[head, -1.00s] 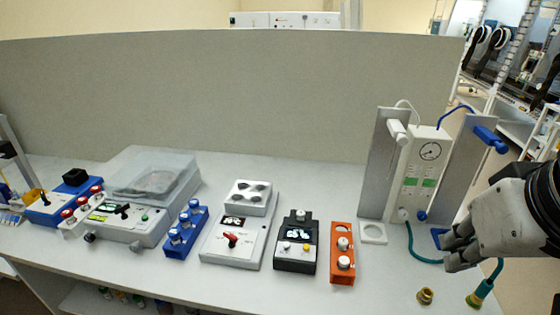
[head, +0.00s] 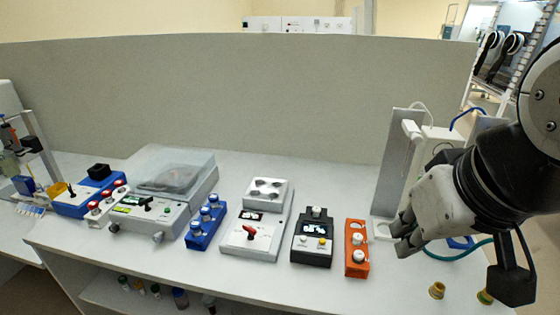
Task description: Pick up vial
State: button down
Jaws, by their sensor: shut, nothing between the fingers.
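White-capped vials stand in two racks in the head view. The orange rack (head: 357,272) holds two, a rear vial (head: 357,239) and a front vial (head: 358,255). The blue rack (head: 194,241) further left holds several, among them a middle vial (head: 204,213). Which vial is meant cannot be told. My gripper (head: 400,238) is shut and empty, to the right of the orange rack and apart from it. Its fingers point left and down. My gripper and arm hide much of the gauge panel.
A black device (head: 313,250) and a grey-white device with a red knob (head: 245,236) stand left of the orange rack. The gauge stand (head: 391,165) is behind my gripper. A brass fitting (head: 437,290) lies at the front right. Free bench shows before the racks.

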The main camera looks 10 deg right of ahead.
aim_at(316, 212)
jog(key=i+j+u, duration=0.15)
jog(key=i+j, duration=0.25)
jog(key=i+j+u, duration=0.15)
jog(key=i+j, duration=0.15)
jog(key=i, duration=0.3)
